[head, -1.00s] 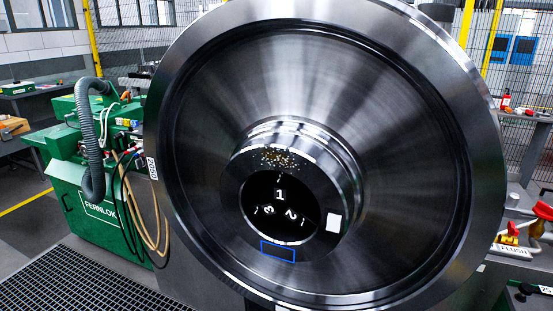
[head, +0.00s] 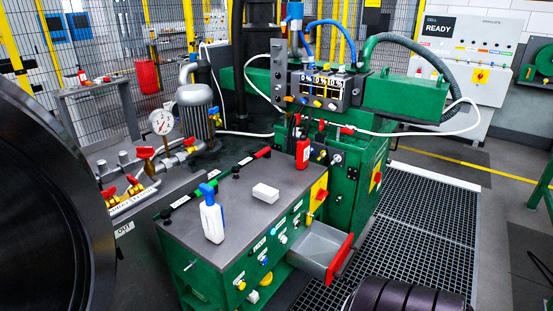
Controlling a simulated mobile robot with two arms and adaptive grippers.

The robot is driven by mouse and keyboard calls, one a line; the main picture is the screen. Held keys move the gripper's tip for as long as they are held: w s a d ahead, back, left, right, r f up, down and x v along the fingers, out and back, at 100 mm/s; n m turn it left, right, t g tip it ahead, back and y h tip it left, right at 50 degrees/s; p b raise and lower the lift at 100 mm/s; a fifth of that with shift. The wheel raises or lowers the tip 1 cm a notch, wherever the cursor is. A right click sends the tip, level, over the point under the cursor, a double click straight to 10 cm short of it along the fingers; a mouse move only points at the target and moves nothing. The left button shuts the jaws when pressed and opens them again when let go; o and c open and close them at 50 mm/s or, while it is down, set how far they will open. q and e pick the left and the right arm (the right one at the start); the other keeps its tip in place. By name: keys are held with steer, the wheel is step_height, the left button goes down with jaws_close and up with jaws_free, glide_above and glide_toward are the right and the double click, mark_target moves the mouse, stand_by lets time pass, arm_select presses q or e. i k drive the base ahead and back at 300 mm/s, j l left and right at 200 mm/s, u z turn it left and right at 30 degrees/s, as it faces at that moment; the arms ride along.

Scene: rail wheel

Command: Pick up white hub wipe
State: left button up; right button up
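A small white block (head: 265,193), which looks like the white hub wipe, lies flat on the grey top of the green cabinet (head: 232,258) in the head view. It stands apart from the things around it, with its top and front faces showing. A white spray bottle with a blue head (head: 212,215) stands upright to its left and nearer. Neither of my grippers shows in the head view, so I cannot see their state or their place relative to the block.
A red bottle (head: 303,150) stands behind the block at right. An open grey drawer with a red front (head: 325,250) juts out at the cabinet's right. Pipes with red valves and a gauge (head: 162,122) lie left. The dark wheel (head: 45,200) fills the left edge.

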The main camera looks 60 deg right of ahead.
mark_target(267, 194)
steer(key=l+z, duration=0.1)
steer(key=z, duration=1.6)
